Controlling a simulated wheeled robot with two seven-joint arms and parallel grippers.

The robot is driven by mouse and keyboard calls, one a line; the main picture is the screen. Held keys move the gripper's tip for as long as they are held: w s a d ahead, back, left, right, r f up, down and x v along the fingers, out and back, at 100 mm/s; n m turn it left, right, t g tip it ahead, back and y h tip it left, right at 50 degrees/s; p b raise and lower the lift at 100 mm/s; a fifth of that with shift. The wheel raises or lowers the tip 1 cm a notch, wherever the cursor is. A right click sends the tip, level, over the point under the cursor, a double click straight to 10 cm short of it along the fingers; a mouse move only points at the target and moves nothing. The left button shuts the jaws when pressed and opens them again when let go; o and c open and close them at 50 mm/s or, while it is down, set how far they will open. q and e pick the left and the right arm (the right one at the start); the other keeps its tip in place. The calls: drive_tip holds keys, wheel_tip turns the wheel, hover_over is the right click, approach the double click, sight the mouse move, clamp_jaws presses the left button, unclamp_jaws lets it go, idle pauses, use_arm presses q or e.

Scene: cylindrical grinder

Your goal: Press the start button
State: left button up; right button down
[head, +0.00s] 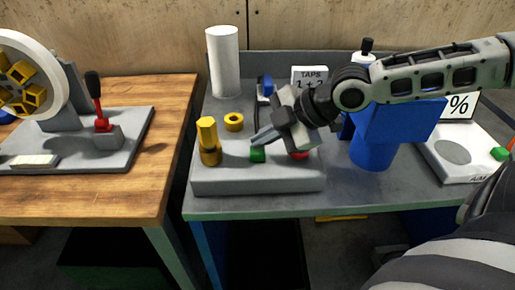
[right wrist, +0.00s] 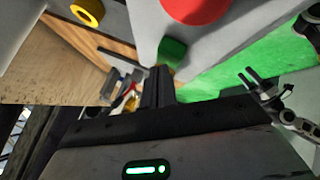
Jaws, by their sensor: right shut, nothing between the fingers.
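A green button (head: 257,155) and a red button (head: 299,155) sit on a grey control panel (head: 225,180) on the right-hand bench. My right gripper (head: 258,138) is shut and empty, reaching in from the right over the panel, its tip just above the green button. The gripper body partly covers the red button. In the right wrist view the closed fingers (right wrist: 160,82) end at the near edge of the green button (right wrist: 172,50), with the large red button (right wrist: 195,8) beyond. I cannot tell whether the fingertips touch the green button. My left gripper does not show.
A yellow knob (head: 208,143) and a yellow ring (head: 234,121) stand left on the panel. A white cylinder (head: 223,62) stands behind. A blue container (head: 372,150) and a scale (head: 455,160) are to the right. A wooden bench (head: 165,110) is at left.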

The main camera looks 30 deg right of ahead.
sight(263, 150)
drive_tip(key=shift+f+b, duration=0.45)
drive_tip(key=shift+f, duration=0.1)
idle(0.6)
drive_tip(key=shift+r+p, duration=0.9)
drive_tip(key=shift+p, duration=0.05)
drive_tip(key=shift+r, duration=0.15)
wheel_tip(263, 150, up, 5)
drive_tip(key=p, duration=0.5)
